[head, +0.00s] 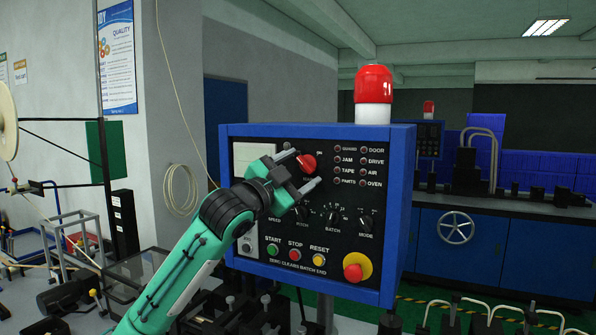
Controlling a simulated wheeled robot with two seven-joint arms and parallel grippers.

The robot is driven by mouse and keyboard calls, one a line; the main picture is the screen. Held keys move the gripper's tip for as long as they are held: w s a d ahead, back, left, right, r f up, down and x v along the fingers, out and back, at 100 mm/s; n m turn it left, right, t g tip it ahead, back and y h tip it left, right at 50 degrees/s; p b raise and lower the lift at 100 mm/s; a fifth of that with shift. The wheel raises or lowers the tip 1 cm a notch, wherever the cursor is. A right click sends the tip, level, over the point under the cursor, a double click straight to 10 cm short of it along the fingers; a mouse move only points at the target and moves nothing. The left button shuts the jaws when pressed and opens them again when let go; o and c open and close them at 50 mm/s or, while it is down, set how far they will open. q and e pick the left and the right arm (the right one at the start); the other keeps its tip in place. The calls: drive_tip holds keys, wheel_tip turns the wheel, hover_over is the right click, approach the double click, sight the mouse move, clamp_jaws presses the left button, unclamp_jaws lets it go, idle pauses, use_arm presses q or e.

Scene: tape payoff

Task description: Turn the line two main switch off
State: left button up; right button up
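A red rotary switch (308,163) sits on the black face of a blue control box (402,215), near the top centre. Small white lettering is beside it, too small to read surely. My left gripper (306,169) reaches up from the lower left. Its two fingers are spread, one at the upper left of the red switch and one at its lower right. I cannot tell whether either finger touches it. No label naming line two is readable. My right gripper is not in view.
Below are black knobs (333,217), green, red and yellow buttons (295,254), and a red emergency knob (353,272) on yellow. A red and white beacon (373,95) tops the box. Another panel (430,138) with a beacon stands behind, above a blue machine (490,255).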

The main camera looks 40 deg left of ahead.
use_arm(q)
drive_tip(key=shift+s, duration=0.1)
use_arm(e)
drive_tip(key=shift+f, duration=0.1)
use_arm(q)
drive_tip(key=shift+s+f+b, duration=0.2)
drive_tip(key=shift+s+b, duration=0.05)
drive_tip(key=shift+b, duration=0.05)
drive_tip(key=b+v, duration=0.5)
drive_tip(key=v, duration=0.8)
drive_tip(key=shift+b, duration=0.3)
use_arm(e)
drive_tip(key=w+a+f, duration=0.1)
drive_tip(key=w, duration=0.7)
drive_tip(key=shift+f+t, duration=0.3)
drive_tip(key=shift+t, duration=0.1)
use_arm(q)
drive_tip(key=shift+a+r, duration=0.1)
drive_tip(key=shift+r, duration=0.05)
